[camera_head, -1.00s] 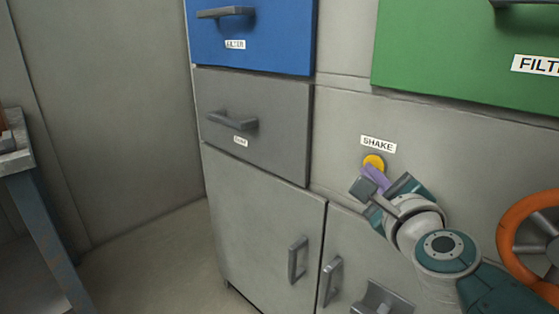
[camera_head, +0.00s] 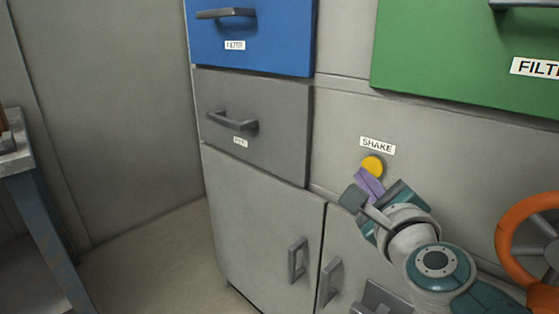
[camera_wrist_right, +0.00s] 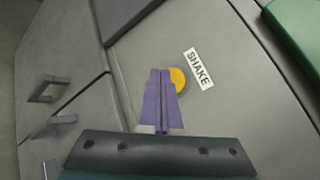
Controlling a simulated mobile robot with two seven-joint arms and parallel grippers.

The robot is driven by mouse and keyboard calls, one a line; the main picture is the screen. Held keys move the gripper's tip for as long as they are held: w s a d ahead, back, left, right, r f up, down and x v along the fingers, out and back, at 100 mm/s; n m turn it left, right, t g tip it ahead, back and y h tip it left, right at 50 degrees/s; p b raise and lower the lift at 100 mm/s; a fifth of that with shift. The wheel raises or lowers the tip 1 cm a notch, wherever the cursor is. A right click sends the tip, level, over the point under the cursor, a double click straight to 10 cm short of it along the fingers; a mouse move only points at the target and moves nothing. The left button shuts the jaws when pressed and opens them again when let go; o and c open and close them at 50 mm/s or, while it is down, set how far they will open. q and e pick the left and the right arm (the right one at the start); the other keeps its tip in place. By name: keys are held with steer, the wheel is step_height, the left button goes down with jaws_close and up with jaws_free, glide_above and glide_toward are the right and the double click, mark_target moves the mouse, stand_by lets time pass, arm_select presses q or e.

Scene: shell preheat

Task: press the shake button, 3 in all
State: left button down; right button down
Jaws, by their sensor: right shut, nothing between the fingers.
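The shake button (camera_head: 372,166) is a round yellow button on the grey cabinet front, just below a white SHAKE label (camera_head: 378,146). My right gripper (camera_head: 366,178) has purple fingers and is shut and empty. Its fingertips are just below the button in the head view. In the right wrist view the shut fingers (camera_wrist_right: 161,78) cover the left part of the button (camera_wrist_right: 178,80). I cannot tell whether the fingertips touch it. My left gripper is not in view.
An orange wheel (camera_head: 528,246) is at the right. A blue drawer (camera_head: 275,30), a grey drawer (camera_head: 280,125) and a green front (camera_head: 450,60) have handles. Lower door handles (camera_head: 297,260) stick out. A workbench (camera_head: 20,165) stands at the far left.

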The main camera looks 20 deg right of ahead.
steer(key=a, duration=0.1)
steer(key=s+a, duration=0.1)
steer(key=a, duration=0.2)
steer(key=shift+s+a, duration=0.15)
steer(key=shift+s, duration=0.25)
stand_by(2.2)
steer(key=a+n+t+b, duration=0.1)
steer(key=n+b, duration=0.2)
steer(key=n, duration=0.1)
steer(key=s+a+n+t+h+b, duration=0.1)
steer(key=n+b, duration=0.3)
steer(key=n, duration=0.1)
steer(key=a+n+t+b, duration=0.1)
steer(key=n+b, duration=0.2)
steer(key=n, duration=0.2)
steer(key=shift+s+a+h, duration=0.2)
steer(key=shift+a+h, duration=0.1)
steer(key=shift+d+b, duration=0.15)
steer(key=shift+b, duration=0.15)
